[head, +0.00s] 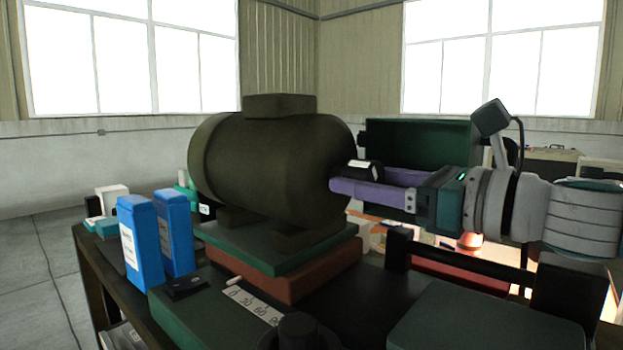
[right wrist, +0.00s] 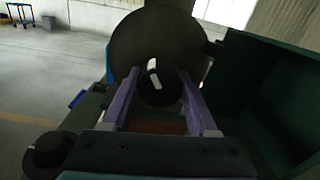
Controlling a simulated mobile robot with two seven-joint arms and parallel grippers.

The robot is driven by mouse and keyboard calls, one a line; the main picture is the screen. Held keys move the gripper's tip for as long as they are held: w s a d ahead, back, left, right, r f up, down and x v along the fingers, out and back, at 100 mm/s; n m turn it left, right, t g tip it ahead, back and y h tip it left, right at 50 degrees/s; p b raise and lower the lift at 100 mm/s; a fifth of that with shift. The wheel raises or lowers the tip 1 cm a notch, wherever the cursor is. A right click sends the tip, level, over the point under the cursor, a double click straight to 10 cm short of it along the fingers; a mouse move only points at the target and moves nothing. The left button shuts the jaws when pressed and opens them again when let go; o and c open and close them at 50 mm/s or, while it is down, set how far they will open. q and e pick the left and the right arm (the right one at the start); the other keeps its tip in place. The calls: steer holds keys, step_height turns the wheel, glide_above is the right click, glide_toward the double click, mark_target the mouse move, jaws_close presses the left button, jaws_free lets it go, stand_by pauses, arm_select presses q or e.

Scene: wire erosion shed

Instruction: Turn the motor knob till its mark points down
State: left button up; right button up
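The motor (head: 270,165) is a big dark drum on a green and brown base; its round end face also shows in the right wrist view (right wrist: 125,45). The black motor knob (right wrist: 160,92) sticks out of that face, and its white mark (right wrist: 152,66) points up, tilted slightly left. The knob also shows in the head view (head: 368,174). My right gripper (right wrist: 160,85) has its purple fingers on either side of the knob, tips close to the motor face. A slim gap seems to show beside the knob, so the fingers look open around it. My left gripper is out of view.
Two blue boxes (head: 141,243) stand left of the motor. In front are a scale plate (head: 250,305) with numbers and a dark round knob (head: 298,330). A dark green open bin (right wrist: 265,95) stands close at the right gripper's right.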

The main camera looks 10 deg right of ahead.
steer(key=c, duration=0.8)
